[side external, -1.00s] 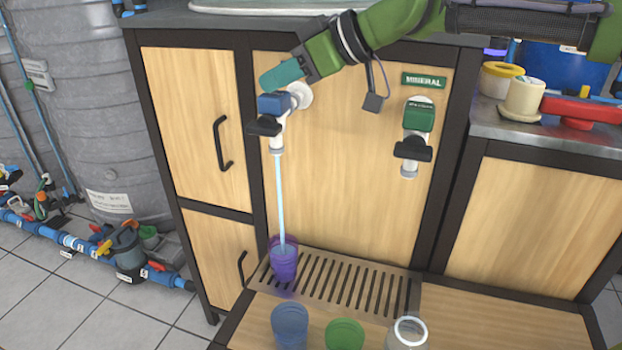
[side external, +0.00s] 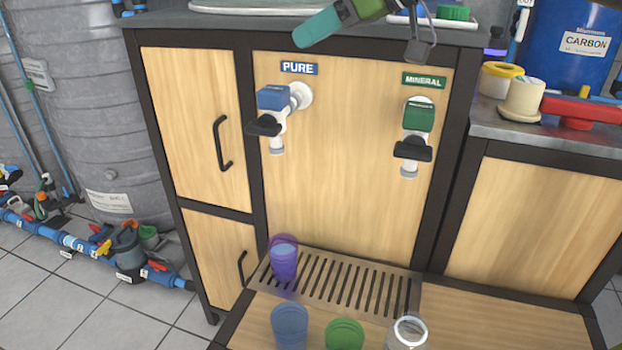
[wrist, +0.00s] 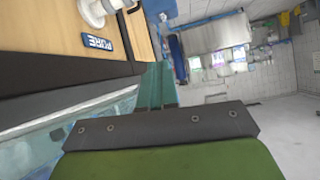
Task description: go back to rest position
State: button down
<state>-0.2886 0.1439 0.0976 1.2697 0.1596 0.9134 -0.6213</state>
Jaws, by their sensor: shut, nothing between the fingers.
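My gripper (side external: 317,26) is at the top of the side external view, above and clear of the PURE tap (side external: 274,112). Its teal fingers (wrist: 157,88) are together and empty in the wrist view. The PURE tap has a blue body and a black handle, and no water runs from it. The green MINERAL tap (side external: 415,130) is to the right, with no flow. A purple cup (side external: 284,265) stands upright on the slatted drip tray (side external: 397,297) below the PURE tap, with bluish contents showing.
A blue cup (side external: 289,325), a green cup (side external: 344,334) and a clear jar (side external: 408,331) stand on the front ledge. A side counter at right holds tubs (side external: 522,99) and a red item (side external: 580,109). The space before the cabinet front is clear.

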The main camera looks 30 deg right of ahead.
jog(key=s+d+f+m+h, duration=0.35)
jog(key=s+d+m, duration=0.45)
jog(key=s+d, duration=0.7)
jog(key=s+d+f+m, duration=0.1)
jog(key=s+d+f, duration=0.1)
jog(key=f, duration=0.4)
jog(key=s+d+f+m+g+h, duration=0.1)
jog(key=s+d+f, duration=0.1)
jog(key=s+f, duration=0.2)
jog(key=s+d+f+m+h, duration=0.1)
jog(key=s+d+f, duration=0.1)
jog(key=f, duration=0.6)
jog(key=shift+s+d, duration=0.25)
jog(key=shift+s, duration=0.2)
